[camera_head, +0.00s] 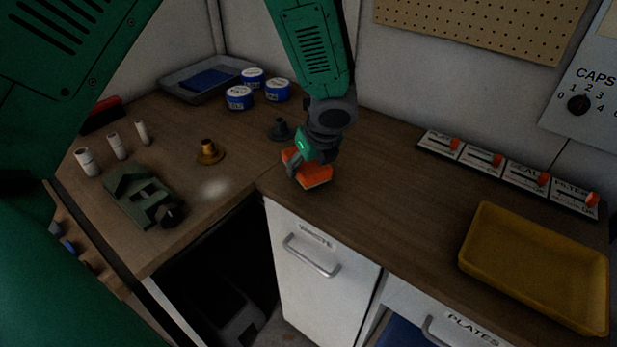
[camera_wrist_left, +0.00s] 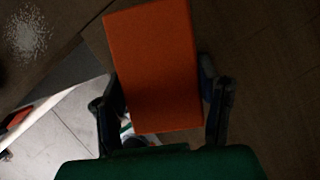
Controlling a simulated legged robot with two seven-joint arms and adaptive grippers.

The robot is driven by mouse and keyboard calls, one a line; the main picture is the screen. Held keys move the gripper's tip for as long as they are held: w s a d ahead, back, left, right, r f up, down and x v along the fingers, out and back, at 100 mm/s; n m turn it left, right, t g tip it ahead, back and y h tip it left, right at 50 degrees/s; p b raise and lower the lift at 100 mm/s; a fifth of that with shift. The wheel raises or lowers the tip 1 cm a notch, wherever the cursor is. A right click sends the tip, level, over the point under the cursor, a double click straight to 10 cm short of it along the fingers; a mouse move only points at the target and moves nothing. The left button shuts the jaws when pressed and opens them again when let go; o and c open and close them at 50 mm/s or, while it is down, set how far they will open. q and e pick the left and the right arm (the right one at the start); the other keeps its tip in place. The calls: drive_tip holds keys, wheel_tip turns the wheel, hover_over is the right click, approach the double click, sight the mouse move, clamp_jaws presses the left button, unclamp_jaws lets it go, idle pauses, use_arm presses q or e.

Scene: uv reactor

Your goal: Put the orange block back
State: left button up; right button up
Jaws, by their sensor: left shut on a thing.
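The orange block (camera_head: 314,176) is at my left gripper (camera_head: 304,167), over the wooden counter near its inner corner. In the left wrist view the orange block (camera_wrist_left: 155,65) fills the middle, with a dark finger of the left gripper (camera_wrist_left: 162,108) on each side. The left gripper is shut on the block. I cannot tell whether the block touches the counter below it. My right gripper is not in view.
A yellow tray (camera_head: 535,262) lies at the right. A labelled switch panel (camera_head: 505,172) runs along the wall. Blue-and-white tubs (camera_head: 239,98), a brass-coloured fitting (camera_head: 208,152) and a green fixture (camera_head: 141,196) stand to the left. Counter between block and yellow tray is clear.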

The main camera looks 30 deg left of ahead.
use_arm(q)
wheel_tip(320, 180, down, 4)
drive_tip(key=shift+a+r, duration=0.1)
drive_tip(key=shift+a, duration=0.05)
drive_tip(key=shift+r, duration=0.1)
drive_tip(key=o, duration=1.1)
drive_tip(key=shift+d+r, duration=0.25)
drive_tip(key=shift+r, duration=0.1)
drive_tip(key=p+v, duration=0.1)
drive_tip(key=v, duration=1)
drive_tip(key=shift+s+d+r, duration=0.1)
drive_tip(key=shift+s, duration=0.05)
